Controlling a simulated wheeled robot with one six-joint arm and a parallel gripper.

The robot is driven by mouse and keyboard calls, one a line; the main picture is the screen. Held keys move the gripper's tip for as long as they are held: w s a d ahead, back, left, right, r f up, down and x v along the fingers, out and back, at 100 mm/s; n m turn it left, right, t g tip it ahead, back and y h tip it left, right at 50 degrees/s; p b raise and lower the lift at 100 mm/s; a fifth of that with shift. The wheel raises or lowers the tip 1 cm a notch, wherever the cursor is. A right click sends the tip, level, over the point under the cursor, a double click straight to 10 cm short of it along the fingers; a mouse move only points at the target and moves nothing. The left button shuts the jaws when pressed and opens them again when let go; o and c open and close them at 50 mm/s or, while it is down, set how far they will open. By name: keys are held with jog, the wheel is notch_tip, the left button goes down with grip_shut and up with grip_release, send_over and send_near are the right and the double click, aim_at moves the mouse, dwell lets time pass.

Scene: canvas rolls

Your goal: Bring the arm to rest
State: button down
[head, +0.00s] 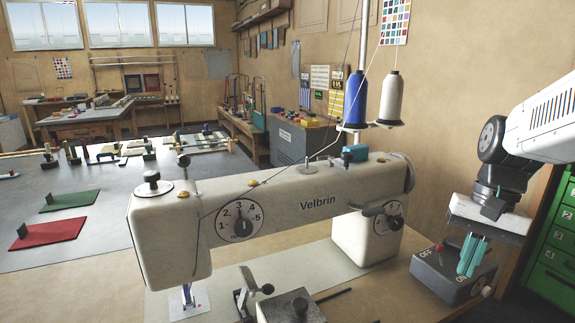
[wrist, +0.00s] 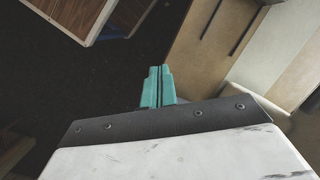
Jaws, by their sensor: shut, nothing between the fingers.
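My gripper (head: 472,256) is at the right of the head view, on the end of my white and black arm. Its teal fingers point down, in front of or over the grey switch box (head: 440,278) marked OFF and ON; I cannot tell whether they touch it. In the wrist view the two teal fingers of my gripper (wrist: 158,88) lie side by side with only a thin dark line between them. They are shut and hold nothing.
A white Velbrin sewing machine (head: 300,200) stands on the table (head: 120,297) left of my gripper. Blue (head: 356,100) and white (head: 391,98) thread cones rise behind it. A green drawer cabinet (head: 556,250) is at the right edge. A grey table with mats is at the far left.

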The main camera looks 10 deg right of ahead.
jog(key=s+a+r+n+t+h, duration=0.1)
jog(key=s+a+n+t+h, duration=0.1)
jog(key=s+a+n, duration=0.5)
jog(key=s+a, duration=0.2)
jog(key=a, duration=0.1)
jog(key=shift+a+t, duration=0.2)
jog(key=shift+t, duration=0.1)
jog(key=shift+s, duration=0.1)
